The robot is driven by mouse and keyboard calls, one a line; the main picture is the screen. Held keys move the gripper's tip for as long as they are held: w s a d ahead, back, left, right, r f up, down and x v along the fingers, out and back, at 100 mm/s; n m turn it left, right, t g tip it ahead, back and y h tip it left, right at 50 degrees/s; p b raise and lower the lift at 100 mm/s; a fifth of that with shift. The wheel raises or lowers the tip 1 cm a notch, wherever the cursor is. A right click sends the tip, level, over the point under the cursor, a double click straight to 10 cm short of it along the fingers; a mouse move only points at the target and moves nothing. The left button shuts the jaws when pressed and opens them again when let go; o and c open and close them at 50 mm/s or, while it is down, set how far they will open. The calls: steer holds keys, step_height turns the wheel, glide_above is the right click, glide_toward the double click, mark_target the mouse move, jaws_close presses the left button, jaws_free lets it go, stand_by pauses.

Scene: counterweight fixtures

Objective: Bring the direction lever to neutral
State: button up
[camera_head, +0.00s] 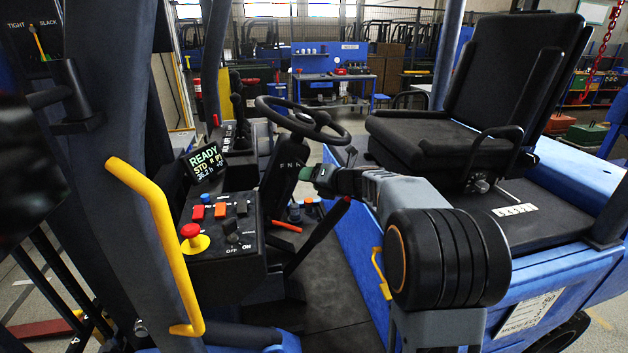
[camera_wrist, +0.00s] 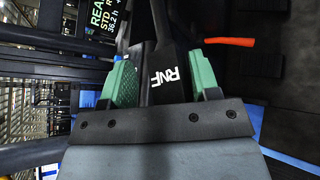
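The steering column (camera_head: 283,178) carries white F N R letters in the head view. My gripper (camera_head: 318,178) is just right of these letters, below the steering wheel (camera_head: 302,122). In the wrist view the green fingertips of my gripper (camera_wrist: 164,82) stand wide apart, with the dark column face (camera_wrist: 168,92) and its letters showing between them. A thin dark rod (camera_wrist: 160,22) rises beyond the letters and may be the direction lever. I cannot tell its exact setting, nor whether a finger touches it.
An orange handle (camera_head: 286,227) sticks out low beside the column. It also shows in the wrist view (camera_wrist: 230,41). Left is a console (camera_head: 222,255) with a red knob and switches, under a READY display (camera_head: 205,161). The seat (camera_head: 425,140) is to the right.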

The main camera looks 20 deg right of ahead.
steer(key=b+v, duration=0.1)
steer(key=v, duration=1.3)
